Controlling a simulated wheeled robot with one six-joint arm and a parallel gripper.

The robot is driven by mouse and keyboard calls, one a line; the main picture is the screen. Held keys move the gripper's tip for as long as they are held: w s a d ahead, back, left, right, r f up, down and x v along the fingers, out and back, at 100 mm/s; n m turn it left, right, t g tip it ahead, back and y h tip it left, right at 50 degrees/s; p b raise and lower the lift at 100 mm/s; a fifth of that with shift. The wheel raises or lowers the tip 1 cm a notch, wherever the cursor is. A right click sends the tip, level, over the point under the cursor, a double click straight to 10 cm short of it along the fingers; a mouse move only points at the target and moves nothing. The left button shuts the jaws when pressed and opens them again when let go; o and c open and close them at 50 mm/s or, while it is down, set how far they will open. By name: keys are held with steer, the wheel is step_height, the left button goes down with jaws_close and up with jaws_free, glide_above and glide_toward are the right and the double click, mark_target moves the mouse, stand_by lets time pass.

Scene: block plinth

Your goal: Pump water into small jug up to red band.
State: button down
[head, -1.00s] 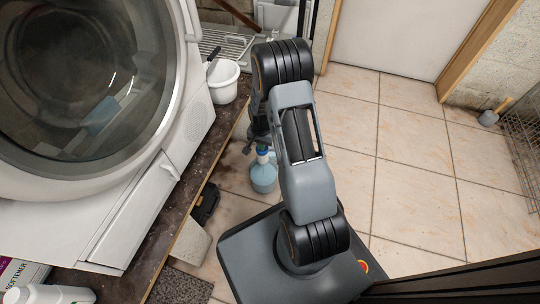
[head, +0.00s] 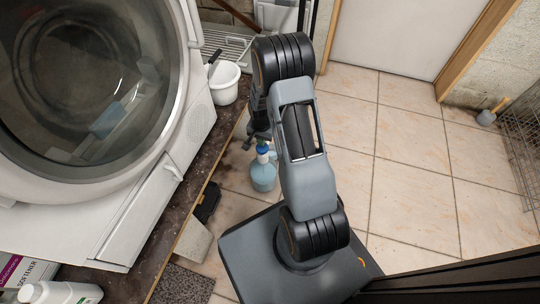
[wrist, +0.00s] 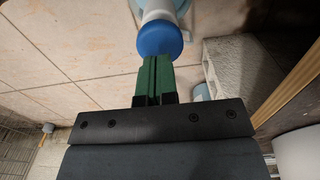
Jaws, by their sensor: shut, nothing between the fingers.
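A light-blue translucent container (head: 263,177) with a blue-topped pump stands on the floor left of my arm. Its blue knob (wrist: 160,38) and white neck (wrist: 158,6) show in the wrist view. My gripper (wrist: 155,62) has its green fingers shut and empty, their tips at the edge of the knob; I cannot tell whether they touch it. In the head view my gripper (head: 260,143) is just above the pump top, partly hidden by my arm. I cannot make out a red band or clearly identify the small jug.
A white tub (head: 224,82) with a dark handle stands on the dark plinth top (head: 178,215) beside the washing machine (head: 150,190). A pale block (head: 193,243) and a dark object (head: 208,203) are by the plinth.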

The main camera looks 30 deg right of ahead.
step_height(320, 180, up, 6)
steer(key=p, duration=0.5)
stand_by(0.6)
steer(key=s+a+r+n+t+p, duration=0.1)
steer(key=s+a+r+n+p, duration=0.15)
steer(key=r+p, duration=1)
steer(key=s+a+r+n+t+p, duration=0.1)
steer(key=s+a+r+n+p, duration=0.2)
steer(key=r, duration=1.8)
steer(key=s+a+r+n+p, duration=0.1)
steer(key=s+r+p, duration=0.2)
steer(key=r+p, duration=0.2)
steer(key=s+a+r+n+t+p, duration=0.1)
steer(key=s+r+p, duration=0.3)
steer(key=r, duration=0.8)
steer(key=s+a+r+n+p, duration=0.2)
steer(key=s+r+p, duration=0.1)
steer(key=r+p, duration=0.5)
steer(key=shift+s+r+t, duration=0.3)
steer(key=shift+s+r, duration=0.05)
steer(key=shift+r, duration=0.2)
